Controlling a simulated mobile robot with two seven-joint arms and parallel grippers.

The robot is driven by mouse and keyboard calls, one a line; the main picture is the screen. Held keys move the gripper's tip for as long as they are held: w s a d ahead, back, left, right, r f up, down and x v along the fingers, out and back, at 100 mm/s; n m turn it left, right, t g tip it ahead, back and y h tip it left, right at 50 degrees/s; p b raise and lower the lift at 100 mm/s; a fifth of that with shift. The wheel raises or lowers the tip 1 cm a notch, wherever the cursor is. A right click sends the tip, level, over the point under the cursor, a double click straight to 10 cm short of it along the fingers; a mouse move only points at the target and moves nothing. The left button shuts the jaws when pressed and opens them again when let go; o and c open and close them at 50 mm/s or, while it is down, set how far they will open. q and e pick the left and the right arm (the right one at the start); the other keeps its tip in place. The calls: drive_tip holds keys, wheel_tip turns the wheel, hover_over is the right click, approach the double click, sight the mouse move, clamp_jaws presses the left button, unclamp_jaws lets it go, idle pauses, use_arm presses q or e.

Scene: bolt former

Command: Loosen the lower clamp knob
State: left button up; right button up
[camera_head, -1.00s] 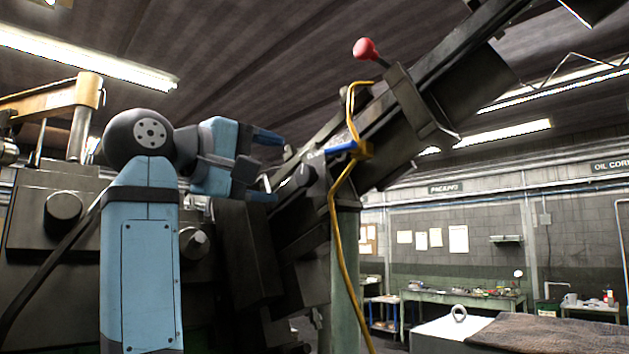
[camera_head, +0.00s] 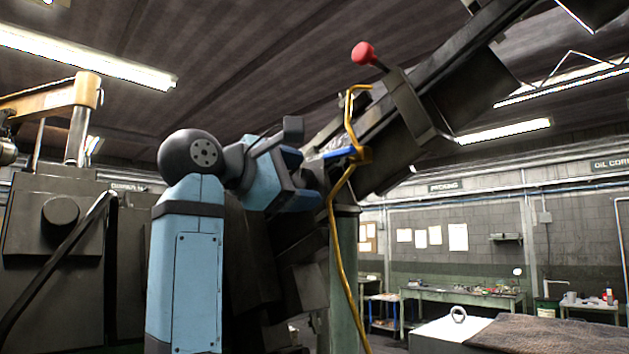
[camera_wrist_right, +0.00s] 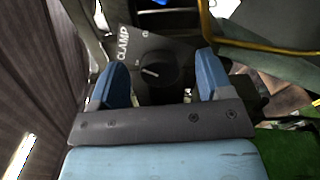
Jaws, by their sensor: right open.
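A dark round clamp knob (camera_wrist_right: 158,68) with a pale pointer mark sits on a dark plate lettered CLAMP (camera_wrist_right: 126,42) in the right wrist view. My right gripper (camera_wrist_right: 160,65) is open, with one blue finger on each side of the knob in the picture; I cannot tell whether either touches it. In the head view my right gripper (camera_head: 305,180) is at the lower end of the slanted dark rail (camera_head: 385,115) and hides the knob there. My left gripper is not in view.
A blue handle (camera_head: 340,153) is close by. A red-knobbed lever (camera_head: 364,53) is above. A dark machine housing (camera_head: 60,240) stands left; workbenches (camera_head: 465,297) are far right.

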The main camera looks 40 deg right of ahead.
drive_tip(key=c, duration=1.3)
drive_tip(key=m+b, duration=0.1)
drive_tip(key=m, duration=0.6)
drive_tip(key=shift+m+b, duration=0.35)
drive_tip(key=shift+m, duration=0.05)
drive_tip(key=o, duration=1.3)
drive_tip(key=a, duration=0.8)
drive_tip(key=shift+s, duration=0.3)
